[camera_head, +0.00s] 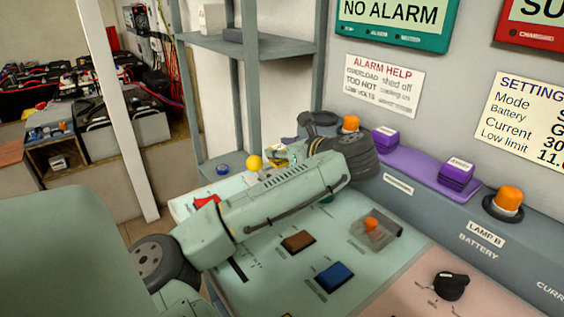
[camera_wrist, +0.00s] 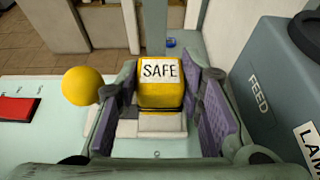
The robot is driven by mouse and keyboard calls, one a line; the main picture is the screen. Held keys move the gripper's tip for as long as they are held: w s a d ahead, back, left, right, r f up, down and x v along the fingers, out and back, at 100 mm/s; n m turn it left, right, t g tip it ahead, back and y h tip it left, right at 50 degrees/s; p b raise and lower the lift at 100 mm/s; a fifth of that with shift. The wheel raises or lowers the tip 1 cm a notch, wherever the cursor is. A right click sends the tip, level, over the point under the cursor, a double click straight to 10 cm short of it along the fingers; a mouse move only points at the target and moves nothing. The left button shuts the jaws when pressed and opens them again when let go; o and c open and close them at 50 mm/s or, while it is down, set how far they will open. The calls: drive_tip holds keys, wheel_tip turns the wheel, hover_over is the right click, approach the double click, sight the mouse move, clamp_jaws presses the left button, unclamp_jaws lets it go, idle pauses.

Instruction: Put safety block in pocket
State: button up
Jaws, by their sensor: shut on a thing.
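The safety block is a yellow block (camera_wrist: 162,95) with a white label reading SAFE. In the wrist view it sits between the purple-padded fingers of my gripper (camera_wrist: 160,88), which is shut on it. In the head view my gripper (camera_head: 283,154) is at the far end of the panel, and only a little of the block shows past my arm. A pale grey-white piece shows just below the block in the wrist view. I cannot tell whether it is part of the block or of the panel. I cannot make out the pocket for certain in either view.
A yellow ball knob (camera_wrist: 83,86) stands just left of my gripper, beside a red switch (camera_wrist: 18,109). The grey FEED housing (camera_wrist: 270,85) rises close on the right. The panel carries a brown switch (camera_head: 298,241), a blue switch (camera_head: 334,277) and a guarded orange button (camera_head: 372,224).

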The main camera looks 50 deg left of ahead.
wheel_tip(320, 180, down, 2)
drive_tip(key=shift+f+b, duration=0.15)
drive_tip(key=shift+b, duration=0.2)
drive_tip(key=o, duration=1.2)
drive_tip(key=shift+c, duration=0.2)
